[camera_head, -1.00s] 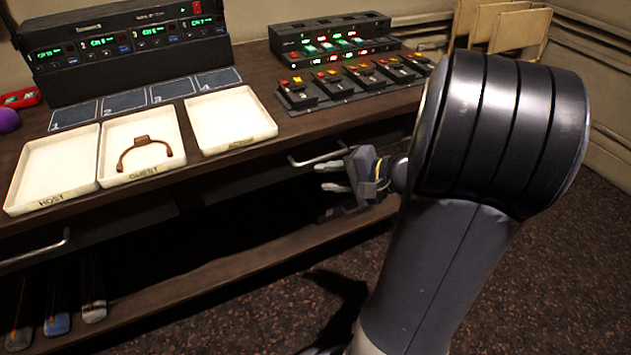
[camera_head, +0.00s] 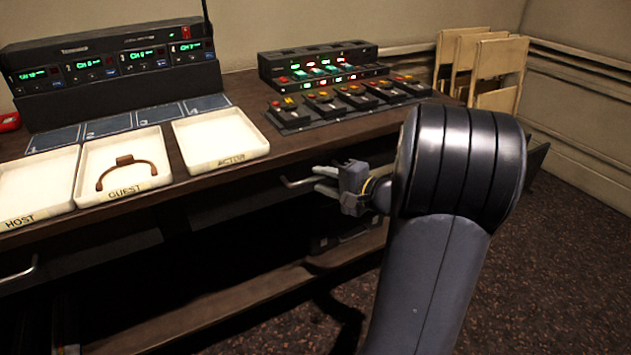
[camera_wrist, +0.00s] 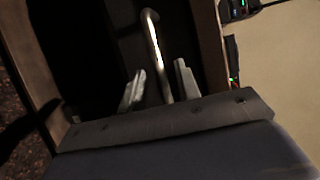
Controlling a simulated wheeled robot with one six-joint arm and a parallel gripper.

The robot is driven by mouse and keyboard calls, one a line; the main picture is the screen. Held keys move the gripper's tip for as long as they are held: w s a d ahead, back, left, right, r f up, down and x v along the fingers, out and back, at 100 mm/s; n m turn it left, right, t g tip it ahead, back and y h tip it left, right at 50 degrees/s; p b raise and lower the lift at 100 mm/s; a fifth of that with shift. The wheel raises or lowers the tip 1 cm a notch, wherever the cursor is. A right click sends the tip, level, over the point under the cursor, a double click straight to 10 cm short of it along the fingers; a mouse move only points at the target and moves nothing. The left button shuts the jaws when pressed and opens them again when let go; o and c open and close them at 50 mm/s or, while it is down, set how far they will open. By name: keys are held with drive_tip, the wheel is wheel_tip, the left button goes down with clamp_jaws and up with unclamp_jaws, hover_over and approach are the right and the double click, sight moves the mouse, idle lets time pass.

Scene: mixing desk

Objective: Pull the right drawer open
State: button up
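The right drawer (camera_head: 235,205) is a dark front under the desk top, and it looks shut. Its metal bar handle (camera_head: 290,183) shows just left of my gripper (camera_head: 324,180), which partly covers it. In the wrist view the handle (camera_wrist: 154,38) runs down between the two fingers of my gripper (camera_wrist: 160,88). The fingers are apart, one on each side of the bar, with a visible gap to each. I cannot see the handle's lower end behind the gripper body.
The desk top above holds white trays (camera_head: 262,150), a fader panel (camera_head: 290,120) and a receiver rack (camera_head: 110,92). A left drawer handle (camera_head: 20,272) sits at the far left. A lower shelf (camera_head: 230,297) runs below. Open floor (camera_head: 540,270) lies at right.

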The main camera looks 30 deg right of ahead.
drive_tip(key=shift+x, duration=1.45)
clamp_jaws()
